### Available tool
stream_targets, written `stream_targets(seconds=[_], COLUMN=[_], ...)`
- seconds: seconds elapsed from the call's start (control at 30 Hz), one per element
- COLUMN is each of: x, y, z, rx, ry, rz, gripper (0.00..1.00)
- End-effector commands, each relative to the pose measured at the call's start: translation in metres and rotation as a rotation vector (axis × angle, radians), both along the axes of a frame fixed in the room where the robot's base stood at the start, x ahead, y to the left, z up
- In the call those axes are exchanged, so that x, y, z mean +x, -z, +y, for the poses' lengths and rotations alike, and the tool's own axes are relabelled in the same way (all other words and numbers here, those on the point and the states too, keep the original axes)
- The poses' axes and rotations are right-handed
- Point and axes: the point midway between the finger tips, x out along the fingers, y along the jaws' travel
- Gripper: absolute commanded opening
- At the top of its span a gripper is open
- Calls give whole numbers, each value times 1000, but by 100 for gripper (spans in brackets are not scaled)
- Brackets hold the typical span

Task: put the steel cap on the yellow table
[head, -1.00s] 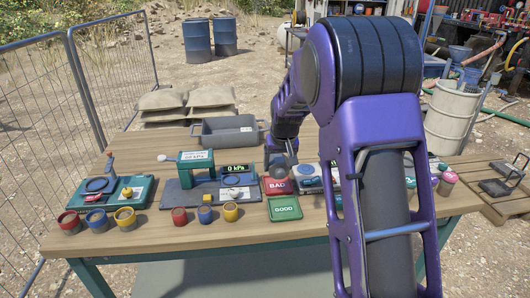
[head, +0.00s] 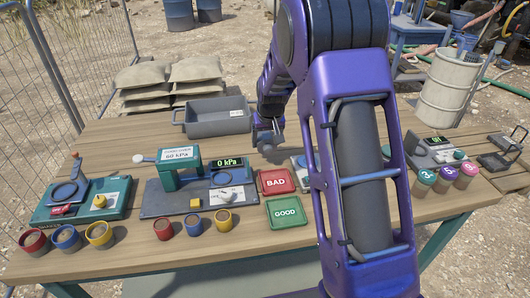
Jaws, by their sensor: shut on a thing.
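My gripper (head: 268,142) is above the wooden bench, between the grey bin and the red BAD tray. It is shut on a small grey thing at its tips, which looks like the steel cap; fingers and size hide its shape. No yellow table shows in this view.
The wooden bench (head: 125,139) carries a grey bin (head: 218,117), a red BAD tray (head: 277,181), a green GOOD tray (head: 287,212), a press-like device (head: 178,166), a teal device (head: 80,200) and several small pots. Sandbags (head: 160,73) lie behind. A concrete-coloured drum (head: 447,90) stands right.

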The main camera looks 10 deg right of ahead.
Motion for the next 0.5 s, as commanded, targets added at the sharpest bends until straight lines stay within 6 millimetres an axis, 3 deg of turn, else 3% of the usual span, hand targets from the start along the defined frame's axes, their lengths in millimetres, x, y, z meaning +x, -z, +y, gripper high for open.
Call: stream_targets(seconds=[0.5], x=[1], y=[51], z=[0], rx=[1], ry=[1], rz=[-4], gripper=[0])
